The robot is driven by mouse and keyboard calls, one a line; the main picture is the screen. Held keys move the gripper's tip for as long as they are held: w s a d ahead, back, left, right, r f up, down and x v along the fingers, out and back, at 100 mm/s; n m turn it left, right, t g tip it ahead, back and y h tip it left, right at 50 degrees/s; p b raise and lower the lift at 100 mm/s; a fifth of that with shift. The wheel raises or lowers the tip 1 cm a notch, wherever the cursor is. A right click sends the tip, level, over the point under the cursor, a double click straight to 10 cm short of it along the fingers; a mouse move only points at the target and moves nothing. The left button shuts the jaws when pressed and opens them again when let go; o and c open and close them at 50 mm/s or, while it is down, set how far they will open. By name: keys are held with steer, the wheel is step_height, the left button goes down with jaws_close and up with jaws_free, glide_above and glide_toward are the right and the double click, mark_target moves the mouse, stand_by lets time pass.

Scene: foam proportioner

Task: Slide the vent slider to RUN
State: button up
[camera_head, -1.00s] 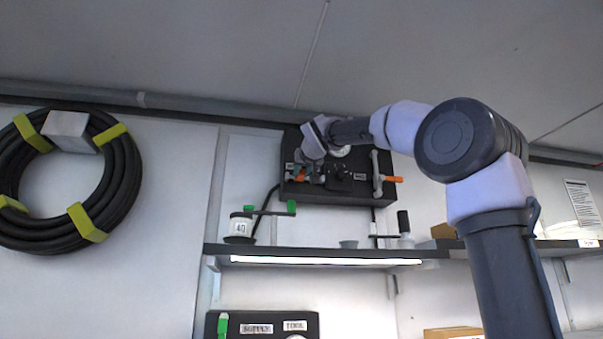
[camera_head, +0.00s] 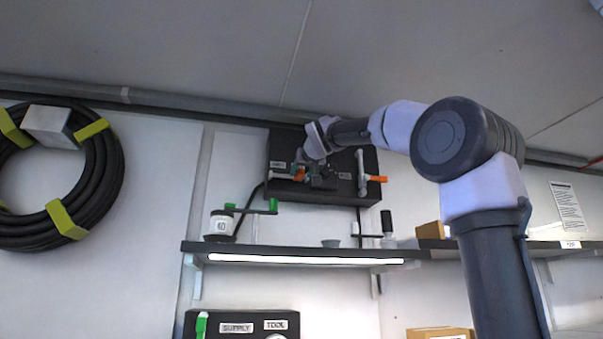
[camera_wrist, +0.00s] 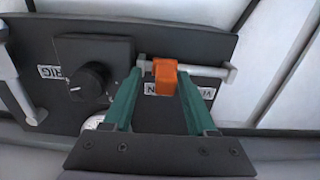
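The orange vent slider (camera_wrist: 165,77) sits on a grey rail (camera_wrist: 205,69) near the rail's left end in the wrist view, where labels appear upside down. My gripper (camera_wrist: 160,75) has its two green fingers on either side of the slider. A gap shows at the left finger; the right finger is very close, and I cannot tell if it touches. A label ending in "N" beside the slider is partly hidden by the fingers. In the head view the slider (camera_head: 299,174) shows at the left of the dark panel (camera_head: 330,193), beside my gripper (camera_head: 310,172).
A black knob (camera_wrist: 90,82) is left of the fingers in the wrist view. A lever with an orange end (camera_head: 377,178) is at the panel's right. A shelf (camera_head: 300,249) below holds a white container (camera_head: 221,224) and a small cup (camera_head: 330,243).

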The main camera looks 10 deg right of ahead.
steer(key=shift+s, duration=0.1)
steer(key=s, duration=1)
steer(key=shift+s, duration=0.3)
